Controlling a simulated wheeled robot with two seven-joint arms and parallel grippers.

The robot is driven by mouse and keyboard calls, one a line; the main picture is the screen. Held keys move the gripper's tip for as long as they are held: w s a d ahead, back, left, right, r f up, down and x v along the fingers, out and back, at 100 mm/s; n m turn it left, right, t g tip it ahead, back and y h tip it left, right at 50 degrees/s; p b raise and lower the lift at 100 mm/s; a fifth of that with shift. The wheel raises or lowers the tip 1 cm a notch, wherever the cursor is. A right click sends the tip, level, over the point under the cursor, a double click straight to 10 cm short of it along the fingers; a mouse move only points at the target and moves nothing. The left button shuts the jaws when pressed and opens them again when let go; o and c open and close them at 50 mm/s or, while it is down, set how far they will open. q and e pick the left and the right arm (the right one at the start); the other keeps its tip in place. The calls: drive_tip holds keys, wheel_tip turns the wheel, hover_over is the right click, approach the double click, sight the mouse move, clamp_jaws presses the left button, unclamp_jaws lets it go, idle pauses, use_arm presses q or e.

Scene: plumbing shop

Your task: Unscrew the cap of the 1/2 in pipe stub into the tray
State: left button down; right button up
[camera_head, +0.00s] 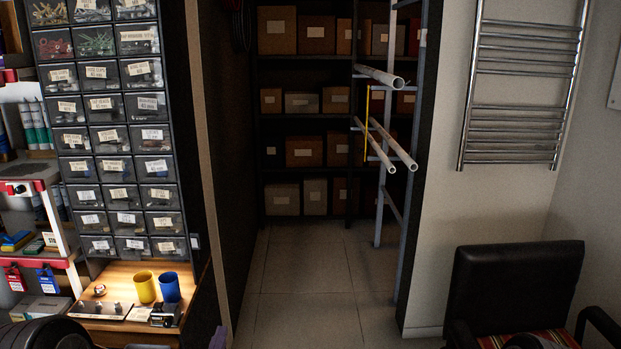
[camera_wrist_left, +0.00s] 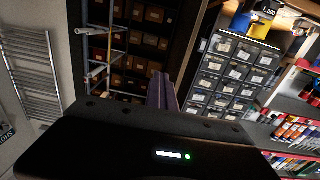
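I cannot make out the 1/2 in pipe stub, its cap or the tray for certain in either view. Small metal fittings stand on a pale plate (camera_head: 100,309) on the wooden bench at the lower left of the head view; they are too small to identify. My left gripper's purplish fingers (camera_wrist_left: 162,92) show in the wrist view, side by side with no visible gap and nothing between them. They point toward the alcove, away from the bench. In the head view, only a bit of the gripper (camera_head: 218,338) shows at the bottom edge. My right gripper is not in view.
A yellow cup (camera_head: 144,287), a blue cup (camera_head: 170,287) and a small black device (camera_head: 165,313) stand on the bench, below a drawer cabinet (camera_head: 112,135). A pipe rack (camera_head: 385,150) with jutting white pipes stands in the alcove. A chair (camera_head: 516,290) is at right. The floor between is clear.

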use_arm(q)
drive_tip(key=shift+r, duration=0.1)
idle(0.5)
drive_tip(key=s+d+r, duration=0.3)
drive_tip(key=d, duration=0.7)
drive_tip(key=s+d+r, duration=0.3)
drive_tip(key=d+r, duration=0.1)
drive_tip(key=d, duration=0.6)
drive_tip(key=shift+s, duration=0.3)
drive_tip(key=s+d+f+m+g+h, duration=0.1)
drive_tip(key=s+d+f+g+h, duration=0.2)
drive_tip(key=f, duration=0.5)
drive_tip(key=s+d+f+m+g+h, duration=0.1)
drive_tip(key=s+d+f+g+h, duration=0.2)
drive_tip(key=f, duration=0.6)
drive_tip(key=s+a+f+n+g+y, duration=0.1)
drive_tip(key=s+a+f+g, duration=0.4)
drive_tip(key=s+f, duration=0.5)
drive_tip(key=s+a+f+n+g, duration=0.2)
drive_tip(key=s+a+f+g, duration=0.4)
drive_tip(key=s+a+f, duration=0.2)
wheel_tip(320, 180, down, 3)
drive_tip(key=shift+s+a+f+n+y, duration=0.1)
drive_tip(key=shift+s+a+n+y, duration=0.25)
drive_tip(key=shift+s, duration=0.8)
